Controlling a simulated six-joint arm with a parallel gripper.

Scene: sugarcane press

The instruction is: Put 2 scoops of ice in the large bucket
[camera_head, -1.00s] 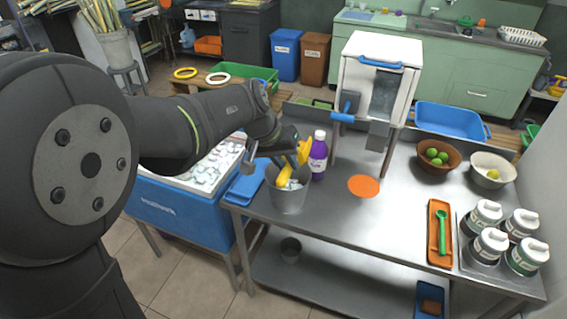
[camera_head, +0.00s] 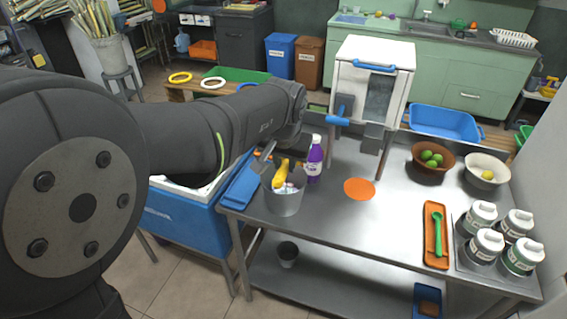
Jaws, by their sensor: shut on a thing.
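The large grey metal bucket (camera_head: 286,204) stands on the steel table's left end, with pale ice (camera_head: 291,187) showing inside its rim. My gripper (camera_head: 279,165) is over the bucket's mouth, partly hidden, and shut on the yellow scoop (camera_head: 281,177). The scoop is tilted down into the bucket's mouth. I cannot tell if ice is left in the scoop. The blue ice cooler (camera_head: 188,220) stands left of the table; my arm hides most of its inside.
A purple bottle (camera_head: 315,160) stands close behind the bucket's right side. The white press (camera_head: 372,75) stands farther back. An orange disc (camera_head: 359,189), an orange tray (camera_head: 436,235), two bowls and several jars are to the right. The table's front middle is clear.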

